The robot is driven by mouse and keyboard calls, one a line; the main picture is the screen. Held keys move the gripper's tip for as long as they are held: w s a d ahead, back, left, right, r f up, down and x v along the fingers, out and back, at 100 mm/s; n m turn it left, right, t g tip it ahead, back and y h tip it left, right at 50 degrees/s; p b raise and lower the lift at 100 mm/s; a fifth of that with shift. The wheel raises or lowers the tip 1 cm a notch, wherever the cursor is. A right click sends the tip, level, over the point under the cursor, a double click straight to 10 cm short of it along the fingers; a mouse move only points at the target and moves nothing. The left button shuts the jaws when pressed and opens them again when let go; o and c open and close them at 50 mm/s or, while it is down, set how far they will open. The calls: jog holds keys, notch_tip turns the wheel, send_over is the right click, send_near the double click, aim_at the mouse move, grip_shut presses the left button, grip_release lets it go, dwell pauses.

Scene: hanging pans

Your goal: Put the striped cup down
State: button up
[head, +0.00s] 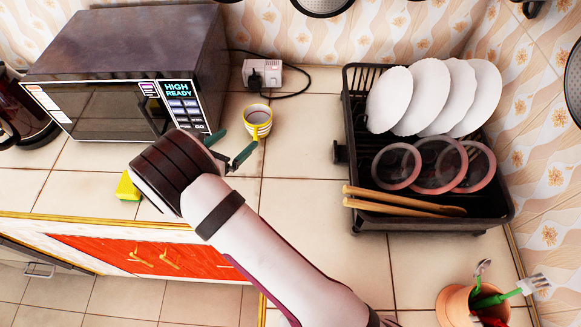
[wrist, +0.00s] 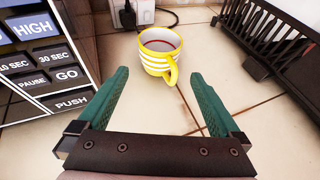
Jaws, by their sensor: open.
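The yellow-and-white striped cup (head: 257,119) stands upright on the tiled counter, to the right of the microwave. In the wrist view the striped cup (wrist: 160,52) has its handle turned toward me and a dark reddish inside. My gripper (head: 228,150) is open, with green fingers. In the wrist view the cup is beyond and between the lines of the spread fingers of my gripper (wrist: 157,90), and nothing is held. The cup's base rests on the counter as far as I can see.
The microwave (head: 130,60) is close on the left. A white socket box (head: 262,75) with a cable is behind the cup. A black dish rack (head: 430,215) with plates and bowls stands to the right. Counter between cup and rack is clear. A yellow sponge (head: 128,187) lies front left.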

jog(key=s+d+r+m+g+h, duration=0.1)
jog(key=s+d+r+m+g, duration=0.3)
jog(key=d+m, duration=0.35)
jog(key=s+d+r+m+g+h, duration=0.1)
jog(key=s+d+r+m+g, duration=0.35)
jog(key=d, duration=0.45)
jog(key=s+d+r+m+g+h, duration=0.1)
jog(key=s+d+r+m+g, duration=0.15)
jog(key=d+r+m, duration=0.45)
jog(key=s+a+m+g+y, duration=0.1)
jog(key=s+m+y, duration=0.9)
jog(key=s+m, duration=0.8)
jog(key=shift+s+a+g, duration=0.3)
jog(key=shift+s, duration=0.8)
